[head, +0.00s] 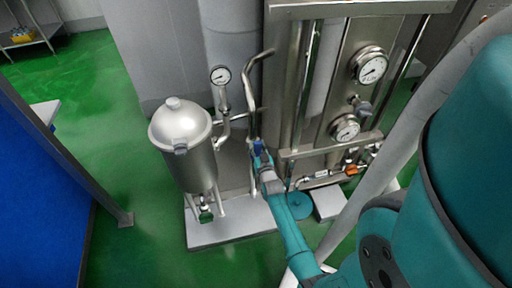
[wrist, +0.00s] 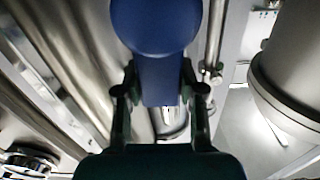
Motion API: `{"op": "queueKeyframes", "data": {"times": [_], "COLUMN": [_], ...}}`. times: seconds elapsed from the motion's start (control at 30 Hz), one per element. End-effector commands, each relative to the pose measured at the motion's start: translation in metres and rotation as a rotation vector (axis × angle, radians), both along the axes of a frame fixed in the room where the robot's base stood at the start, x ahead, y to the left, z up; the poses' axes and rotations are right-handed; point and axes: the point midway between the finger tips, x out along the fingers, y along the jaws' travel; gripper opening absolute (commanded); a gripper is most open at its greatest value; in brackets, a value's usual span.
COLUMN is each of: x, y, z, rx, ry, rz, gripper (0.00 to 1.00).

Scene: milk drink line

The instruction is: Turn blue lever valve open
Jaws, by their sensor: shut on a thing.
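The blue lever (head: 259,148) sits on a thin vertical pipe in the middle of the head view, between the steel tank and the gauge panel. In the wrist view the blue lever (wrist: 156,62) fills the top centre, with a broad rounded end and a narrower part running down between my fingers. My gripper (wrist: 158,82) is shut on this narrower part, one finger on each side. In the head view my gripper (head: 264,162) reaches the lever from below. The valve body under the lever is mostly hidden by the gripper.
A steel tank (head: 188,150) stands left of the lever on a pale base plate (head: 232,230). A panel with gauges (head: 368,66) and an orange-handled valve (head: 354,170) is on the right. Pipes run close to my gripper. Green floor (head: 110,150) is clear at left.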

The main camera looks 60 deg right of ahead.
Motion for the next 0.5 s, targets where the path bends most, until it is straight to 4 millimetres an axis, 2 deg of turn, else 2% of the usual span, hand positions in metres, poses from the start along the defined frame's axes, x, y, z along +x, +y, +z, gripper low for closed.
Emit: {"op": "queueKeyframes", "data": {"times": [0.5], "x": [-0.0022], "y": [-0.0013], "z": [-0.0013], "rx": [-0.059], "ry": [0.073], "rz": [0.001], "gripper": [0.0]}}
